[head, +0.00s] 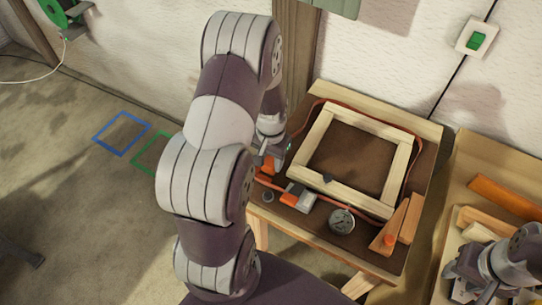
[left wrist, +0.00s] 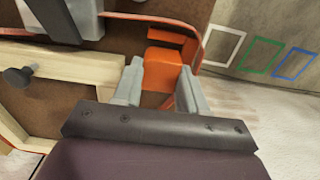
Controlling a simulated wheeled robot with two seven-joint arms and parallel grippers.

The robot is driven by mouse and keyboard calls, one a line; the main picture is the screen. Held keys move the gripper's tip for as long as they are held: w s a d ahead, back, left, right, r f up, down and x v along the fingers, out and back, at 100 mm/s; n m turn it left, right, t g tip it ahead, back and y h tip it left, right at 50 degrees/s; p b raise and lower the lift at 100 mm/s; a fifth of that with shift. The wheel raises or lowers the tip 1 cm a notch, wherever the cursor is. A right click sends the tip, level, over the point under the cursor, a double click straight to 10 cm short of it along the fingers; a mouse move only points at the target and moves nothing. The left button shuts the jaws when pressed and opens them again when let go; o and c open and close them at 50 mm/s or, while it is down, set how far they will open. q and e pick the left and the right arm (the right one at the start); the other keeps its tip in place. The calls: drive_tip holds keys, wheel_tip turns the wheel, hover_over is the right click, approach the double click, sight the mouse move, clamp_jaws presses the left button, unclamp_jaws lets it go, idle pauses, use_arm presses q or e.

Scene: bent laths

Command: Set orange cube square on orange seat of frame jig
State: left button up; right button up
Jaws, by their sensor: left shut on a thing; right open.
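The orange cube (left wrist: 163,75) is between the fingers of my left gripper (left wrist: 152,90) in the left wrist view. The gripper is shut on it. An orange angled strip (left wrist: 178,36), perhaps part of the orange seat, shows just beyond the cube; I cannot tell whether the cube touches it or sits square. In the head view my left gripper (head: 268,156) is at the left edge of the frame jig (head: 345,160), with orange (head: 268,168) below it, partly hidden by my arm. My right gripper (head: 468,275) is open at the lower right, away from the jig.
A grey-and-orange block (head: 298,197), a round gauge (head: 342,220) and wooden wedges (head: 390,232) lie along the jig's near side. An orange cord (head: 409,170) runs around the frame. A tray (head: 452,195) with laths stands at the right. Floor at the left is clear, with taped squares.

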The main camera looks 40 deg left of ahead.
use_arm(q)
drive_tip(key=shift+s+r, duration=0.1)
drive_tip(key=shift+s, duration=0.05)
drive_tip(key=shift+f+b, duration=0.35)
drive_tip(key=shift+f, duration=0.35)
drive_tip(key=o, duration=1.1)
drive_tip(key=shift+r, duration=0.1)
wheel_tip(320, 180, up, 13)
drive_tip(key=shift+f, duration=0.15)
